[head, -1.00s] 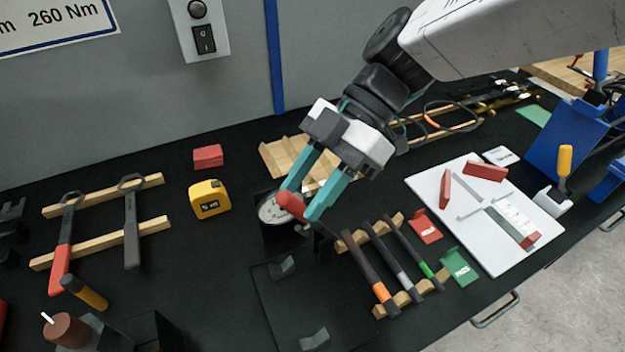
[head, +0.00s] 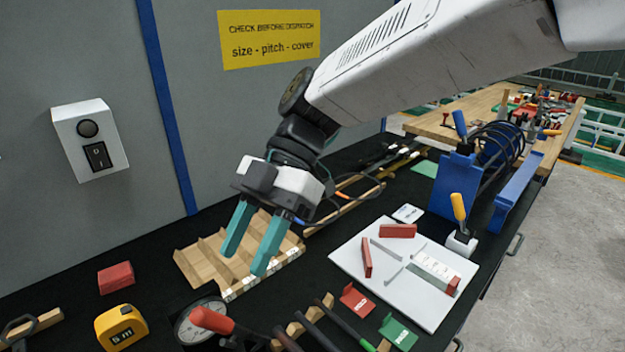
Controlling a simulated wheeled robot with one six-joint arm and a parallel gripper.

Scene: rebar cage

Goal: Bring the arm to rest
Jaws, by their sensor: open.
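My gripper (head: 247,252) hangs from the arm in the upper middle of the head view. Its two teal fingers point down and are spread apart, with nothing between them. It is above the bench, in front of a slotted wooden rack (head: 205,262). A red-handled tool (head: 212,321) lies below the fingers, over a round dial gauge (head: 190,330), apart from the gripper.
A white board (head: 365,292) with red blocks lies to the right. Blue stands (head: 455,185) rise behind it. A yellow tape measure (head: 120,328) and a red block (head: 115,277) are at left. A grey wall (head: 60,210) closes the back. Hammers lie at the front.

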